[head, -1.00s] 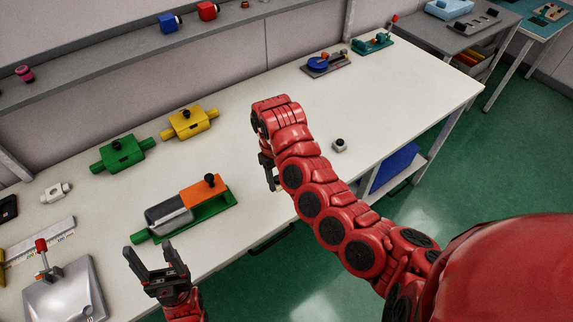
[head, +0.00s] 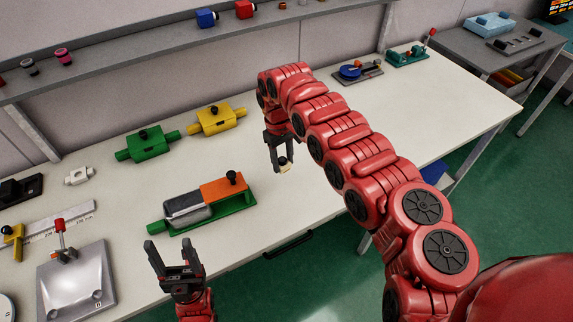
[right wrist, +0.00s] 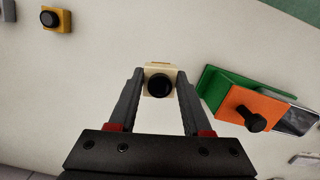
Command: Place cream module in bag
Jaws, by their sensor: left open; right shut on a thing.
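My right gripper (head: 281,163) is shut on the small cream module (head: 286,169). It holds the module, which has a black round knob, beyond the right end of the green tray. In the right wrist view the cream module (right wrist: 158,67) sits between the two fingertips, its black knob facing the camera. My left gripper (head: 168,257) is open and empty at the table's front edge. A silver, pillow-like sheet (head: 85,292) lies at the lower left with a red-knobbed clamp; I cannot tell whether it is the bag.
A green tray (head: 215,223) holds a grey block and an orange block (head: 222,191). Green (head: 150,144) and yellow (head: 217,119) blocks stand behind it. The table right of the tray is partly clear.

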